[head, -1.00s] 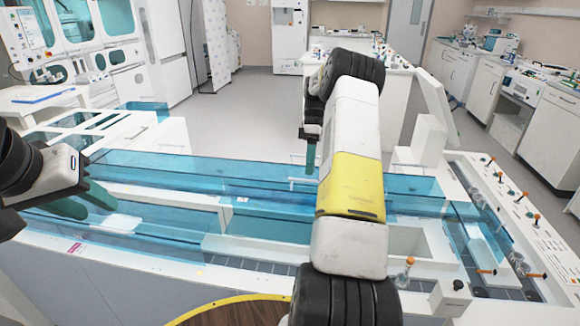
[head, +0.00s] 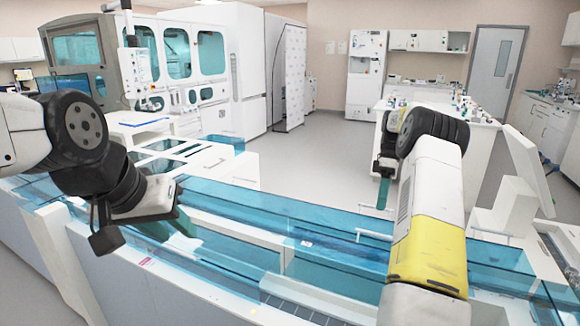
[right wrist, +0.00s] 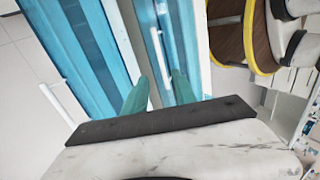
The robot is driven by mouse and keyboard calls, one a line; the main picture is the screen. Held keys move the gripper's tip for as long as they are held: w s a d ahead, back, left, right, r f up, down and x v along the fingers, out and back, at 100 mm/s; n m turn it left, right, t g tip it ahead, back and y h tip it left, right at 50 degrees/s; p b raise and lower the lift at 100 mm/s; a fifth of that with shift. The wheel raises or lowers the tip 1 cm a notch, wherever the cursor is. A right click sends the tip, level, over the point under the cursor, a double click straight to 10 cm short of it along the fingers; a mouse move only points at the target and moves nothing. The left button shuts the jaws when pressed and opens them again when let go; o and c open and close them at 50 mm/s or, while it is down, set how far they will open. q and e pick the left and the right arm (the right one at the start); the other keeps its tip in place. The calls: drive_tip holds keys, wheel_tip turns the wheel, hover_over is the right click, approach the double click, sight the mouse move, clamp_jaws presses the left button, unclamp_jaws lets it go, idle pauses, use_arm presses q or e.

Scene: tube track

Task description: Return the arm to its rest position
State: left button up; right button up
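My right arm (head: 430,225) reaches forward over the blue-walled tube track (head: 290,215), with its wrist bent down. My right gripper (head: 383,192) hangs above the far side of the track in the head view. In the right wrist view the green fingers of my right gripper (right wrist: 158,92) stand apart with nothing between them. My left gripper (head: 172,226) is at the left end of the track, tilted down to the right, with green fingers partly seen. I see nothing held in it, but its finger gap is not clear.
The track's clear blue walls run right under both grippers. A white bench (head: 480,135) with small lab items stands behind my right arm. A white tilted panel (head: 530,170) stands at the right. The grey floor (head: 300,150) behind the track is free.

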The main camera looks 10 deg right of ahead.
drive_tip(key=s+a+r+m+t+h, duration=0.1)
drive_tip(key=s+a+r+m+t, duration=0.15)
drive_tip(key=s+a+r, duration=0.4)
drive_tip(key=s+a+r+m+t+h, duration=0.1)
drive_tip(key=s+a+r+m+t, duration=0.2)
drive_tip(key=a+r, duration=0.6)
drive_tip(key=s+a+m+t, duration=0.2)
drive_tip(key=s+a, duration=0.1)
drive_tip(key=s, duration=0.6)
drive_tip(key=s+a+m+t+y, duration=0.1)
drive_tip(key=s+a+m+t, duration=0.2)
drive_tip(key=s, duration=0.6)
drive_tip(key=shift+s+a+f+y, duration=0.3)
drive_tip(key=shift+s+a+f, duration=0.15)
drive_tip(key=shift+a, duration=0.35)
drive_tip(key=shift+d, duration=0.1)
